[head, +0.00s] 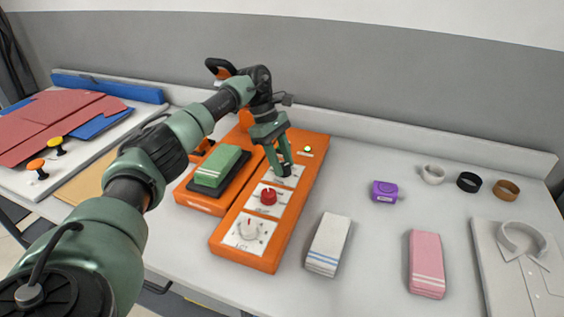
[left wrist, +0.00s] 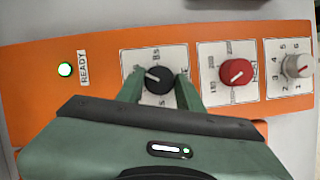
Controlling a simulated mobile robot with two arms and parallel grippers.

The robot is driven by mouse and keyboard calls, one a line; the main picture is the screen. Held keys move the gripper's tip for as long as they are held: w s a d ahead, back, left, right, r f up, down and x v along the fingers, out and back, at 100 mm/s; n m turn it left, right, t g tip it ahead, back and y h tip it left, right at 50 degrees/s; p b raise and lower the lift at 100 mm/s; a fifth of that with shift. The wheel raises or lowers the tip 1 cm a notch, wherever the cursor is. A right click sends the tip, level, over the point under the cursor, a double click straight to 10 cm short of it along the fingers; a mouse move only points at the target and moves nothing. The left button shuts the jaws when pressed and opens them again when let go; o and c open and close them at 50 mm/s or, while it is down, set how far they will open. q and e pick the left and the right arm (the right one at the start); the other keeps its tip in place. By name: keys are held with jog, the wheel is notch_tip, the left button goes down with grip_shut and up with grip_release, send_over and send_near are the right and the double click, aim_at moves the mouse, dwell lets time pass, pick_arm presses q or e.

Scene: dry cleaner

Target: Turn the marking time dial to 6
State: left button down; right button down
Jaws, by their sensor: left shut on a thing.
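An orange control panel (head: 262,254) on the table carries three dials in a row. The black dial (left wrist: 158,80) is nearest the green-lit READY lamp (left wrist: 65,69). My left gripper (head: 284,169) is shut on this black dial, with a finger on each side in the left wrist view. A white line on the dial points left there; some scale marks, including one ending in "s", show around it, partly hidden by the fingers. The red dial (left wrist: 236,73) and the white dial (left wrist: 298,66), with numbers around it, are untouched. I cannot read the dials' name labels. My right gripper is out of view.
A green block (head: 217,167) on a dark pad lies left of the panel. White (head: 328,244) and pink (head: 426,263) folded cloths, a purple item (head: 384,192), several rings and a folded shirt (head: 520,270) lie to the right. Red and blue boards lie at far left.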

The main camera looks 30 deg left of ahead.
aim_at(282, 165)
pick_arm(q)
jog(key=c, duration=0.9)
grip_release()
jog(key=shift+r, duration=0.6)
notch_tip(282, 165, up, 19)
jog(key=shift+f, duration=0.1)
